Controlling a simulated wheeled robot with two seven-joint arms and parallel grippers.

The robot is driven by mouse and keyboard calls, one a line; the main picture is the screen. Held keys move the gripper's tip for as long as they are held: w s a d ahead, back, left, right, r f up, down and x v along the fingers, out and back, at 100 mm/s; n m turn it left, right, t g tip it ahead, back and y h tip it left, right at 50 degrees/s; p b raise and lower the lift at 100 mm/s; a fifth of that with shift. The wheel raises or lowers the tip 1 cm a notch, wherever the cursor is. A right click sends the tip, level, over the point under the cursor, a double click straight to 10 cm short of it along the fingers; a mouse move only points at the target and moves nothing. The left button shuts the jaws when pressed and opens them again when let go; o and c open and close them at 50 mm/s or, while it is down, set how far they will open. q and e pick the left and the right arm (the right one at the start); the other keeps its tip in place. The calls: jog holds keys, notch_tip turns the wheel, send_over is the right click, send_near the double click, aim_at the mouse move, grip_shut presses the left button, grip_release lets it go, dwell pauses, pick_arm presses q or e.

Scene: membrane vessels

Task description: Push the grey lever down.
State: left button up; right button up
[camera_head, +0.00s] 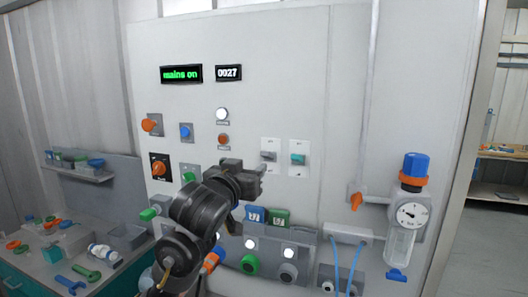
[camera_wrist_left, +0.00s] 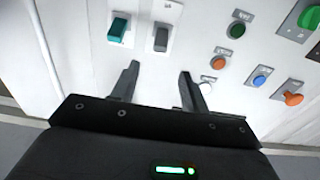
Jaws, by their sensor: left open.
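The grey lever (camera_head: 268,156) sits on a white plate on the light panel, left of a teal lever (camera_head: 298,158). In the left wrist view, which is turned over, the grey lever (camera_wrist_left: 161,38) is ahead of the fingers and the teal lever (camera_wrist_left: 118,28) is to its left. My left gripper (camera_head: 258,170) is open and empty, just below the grey lever in the head view. In the wrist view its two fingers (camera_wrist_left: 160,78) are spread and the lever appears beyond the gap between them; contact cannot be told. My right gripper is out of view.
Left of the levers are a white lamp (camera_head: 222,114), a red-orange button (camera_head: 223,139) and orange knobs. A regulator with a gauge (camera_head: 411,214) and an orange valve handle (camera_head: 356,201) are at right. A cluttered bench (camera_head: 60,250) stands at left.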

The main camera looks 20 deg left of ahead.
aim_at(264, 156)
pick_arm(q)
jog(key=w+p, duration=0.1)
jog(key=w, duration=0.2)
jog(key=w+p, duration=0.1)
jog(key=w, duration=0.2)
jog(key=w+p, duration=0.1)
jog(key=w, duration=0.3)
jog(key=shift+d+p, duration=0.3)
jog(key=shift+p, duration=0.05)
jog(key=shift+w+f, duration=0.1)
jog(key=shift+w, duration=0.4)
